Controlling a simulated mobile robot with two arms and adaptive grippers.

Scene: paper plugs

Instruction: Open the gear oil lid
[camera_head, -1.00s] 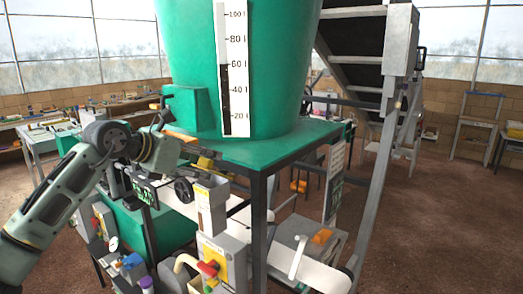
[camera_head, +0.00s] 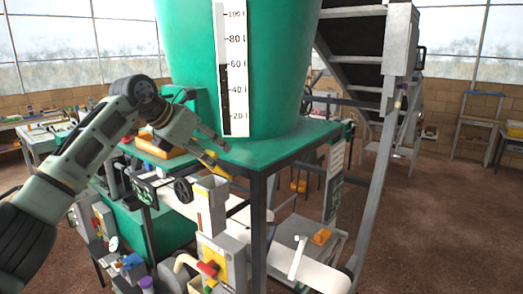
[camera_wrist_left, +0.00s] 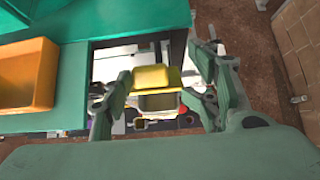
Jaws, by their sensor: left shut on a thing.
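The yellow lid (camera_head: 216,165) sits at the top of a narrow grey box (camera_head: 211,205) on the machine, below the green table's front corner. It looks tilted, and part of the box's top rim shows below it. My left gripper (camera_head: 217,154) reaches in from the left and is shut on the lid. In the left wrist view the yellow lid (camera_wrist_left: 157,78) lies between the fingers of my left gripper (camera_wrist_left: 158,88), with the grey box top (camera_wrist_left: 158,104) just below it. Whether the lid still touches the box is unclear. My right gripper is not in view.
The green tank (camera_head: 190,50) stands on the green table (camera_head: 285,148) behind the lid. An orange tray (camera_head: 155,148) lies at the table's left; it also shows in the wrist view (camera_wrist_left: 25,75). A black handwheel (camera_head: 183,190) is left of the box. Open brown floor (camera_head: 450,220) lies right.

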